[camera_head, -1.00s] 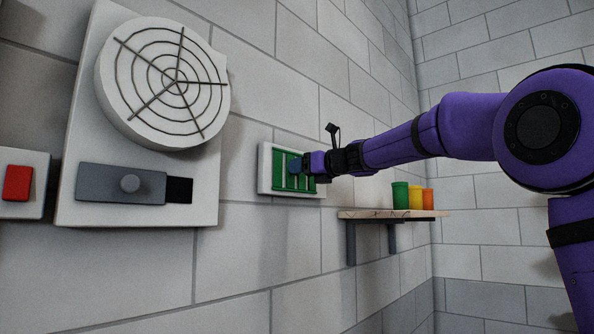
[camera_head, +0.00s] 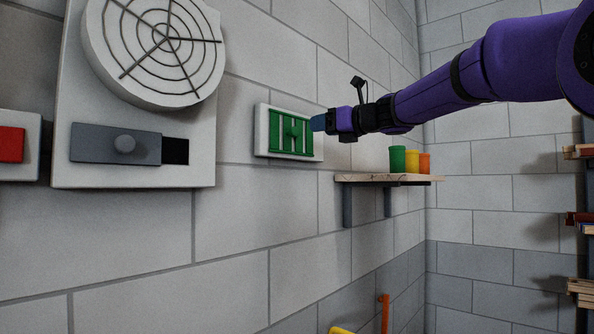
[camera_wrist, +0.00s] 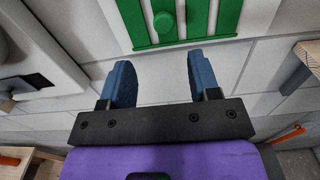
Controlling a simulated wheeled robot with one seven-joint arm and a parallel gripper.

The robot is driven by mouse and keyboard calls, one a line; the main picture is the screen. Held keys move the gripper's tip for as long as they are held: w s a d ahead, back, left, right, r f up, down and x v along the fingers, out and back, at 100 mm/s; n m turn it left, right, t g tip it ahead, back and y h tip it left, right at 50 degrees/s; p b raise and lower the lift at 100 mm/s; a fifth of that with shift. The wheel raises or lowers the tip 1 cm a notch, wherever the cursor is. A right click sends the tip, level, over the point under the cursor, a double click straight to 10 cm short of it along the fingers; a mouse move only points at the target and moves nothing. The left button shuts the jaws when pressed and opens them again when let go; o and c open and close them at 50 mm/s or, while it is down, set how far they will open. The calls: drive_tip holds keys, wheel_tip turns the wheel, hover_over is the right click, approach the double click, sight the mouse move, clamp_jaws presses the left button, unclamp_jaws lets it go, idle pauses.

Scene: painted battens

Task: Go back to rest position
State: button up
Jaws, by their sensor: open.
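My gripper (camera_head: 318,123) is open and empty at the end of my purple arm. It is just off the wall, in front of the right side of a white-framed panel with green slats (camera_head: 291,132). In the wrist view the two blue fingers of my gripper (camera_wrist: 162,80) are spread apart with nothing between them. The green slatted panel (camera_wrist: 178,42) and its round green knob (camera_wrist: 164,21) lie beyond the fingertips, apart from them.
A round fan grille (camera_head: 158,45) and a grey slider with a knob (camera_head: 115,144) are on a white board at left, beside a red switch (camera_head: 11,145). A shelf (camera_head: 365,178) with green, yellow and orange cups is below my arm. Stacked shelves (camera_head: 580,220) stand far right.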

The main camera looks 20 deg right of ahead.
drive_tip(key=s+a+f+n+g+h, duration=0.2)
drive_tip(key=s+f+n+g, duration=0.1)
drive_tip(key=s+f+n, duration=0.5)
drive_tip(key=s+a+f+n+g+h, duration=0.1)
drive_tip(key=s+a+f+n+g, duration=0.1)
drive_tip(key=s+f+n, duration=0.6)
drive_tip(key=s+d+f+n+g+h, duration=0.2)
drive_tip(key=s+f+n, duration=0.4)
drive_tip(key=s+f, duration=0.3)
drive_tip(key=s+d+f+n+g+h, duration=0.2)
drive_tip(key=s+d+f+n+h, duration=0.3)
drive_tip(key=s+f, duration=0.5)
drive_tip(key=s+n, duration=0.2)
drive_tip(key=s, duration=0.1)
drive_tip(key=shift+d+f+g, duration=0.3)
drive_tip(key=shift+d+g, duration=0.1)
drive_tip(key=shift+c, duration=0.4)
